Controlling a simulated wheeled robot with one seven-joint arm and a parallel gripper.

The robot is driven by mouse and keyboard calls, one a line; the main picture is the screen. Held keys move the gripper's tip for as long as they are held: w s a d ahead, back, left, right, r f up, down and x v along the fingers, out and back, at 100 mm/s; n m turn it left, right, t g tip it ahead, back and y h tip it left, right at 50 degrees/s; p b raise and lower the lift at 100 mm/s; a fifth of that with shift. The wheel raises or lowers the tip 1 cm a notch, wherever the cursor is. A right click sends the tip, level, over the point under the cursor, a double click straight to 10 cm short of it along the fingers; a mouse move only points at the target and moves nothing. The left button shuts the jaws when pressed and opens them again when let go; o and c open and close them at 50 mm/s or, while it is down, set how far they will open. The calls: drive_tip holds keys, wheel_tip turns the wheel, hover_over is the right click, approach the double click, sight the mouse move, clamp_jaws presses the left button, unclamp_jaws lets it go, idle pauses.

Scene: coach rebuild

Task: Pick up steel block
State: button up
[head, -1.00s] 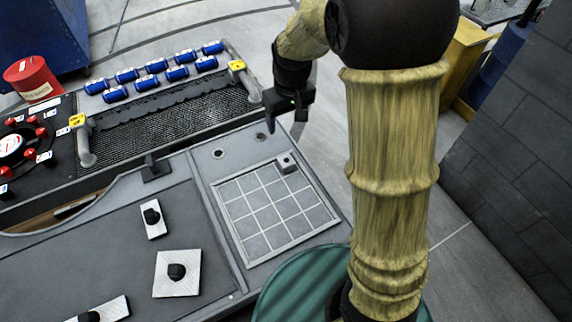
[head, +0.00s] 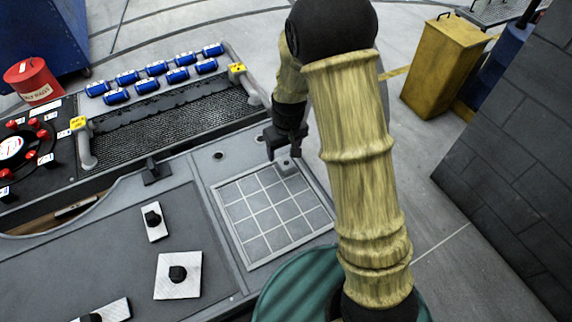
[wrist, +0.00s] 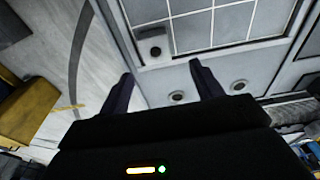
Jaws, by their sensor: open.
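A small grey block with a dark round top, which looks like the steel block (head: 287,165), sits in the far right corner of the gridded tray (head: 242,252). In the wrist view the block (wrist: 154,50) lies just beyond and between the fingertips, at the tray's corner. My gripper (wrist: 161,74) is open and empty, its two dark fingers pointing toward the tray corner. In the head view my gripper (head: 283,150) hangs over the tray's far edge, close to the block. The gap in height between them is hard to tell.
White plates with black knobs (head: 178,285) lie on the bench at left. A red can (head: 35,80) stands far left. A yellow bin (head: 440,70) and dark wall are right.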

sight(286, 163)
drive_tip(key=shift+f, duration=0.1)
drive_tip(key=shift+s+d+f, duration=0.1)
drive_tip(key=shift+s+f, duration=0.05)
drive_tip(key=shift+f, duration=0.15)
drive_tip(key=shift+d+f+p, duration=0.2)
drive_tip(key=shift+f+p, duration=0.3)
drive_tip(key=shift+f, duration=1.8)
drive_tip(key=c, duration=1.4)
drive_tip(key=shift+a, duration=0.1)
wheel_tip(286, 163, up, 10)
drive_tip(key=shift+r+b, duration=0.1)
drive_tip(key=shift+b, duration=0.35)
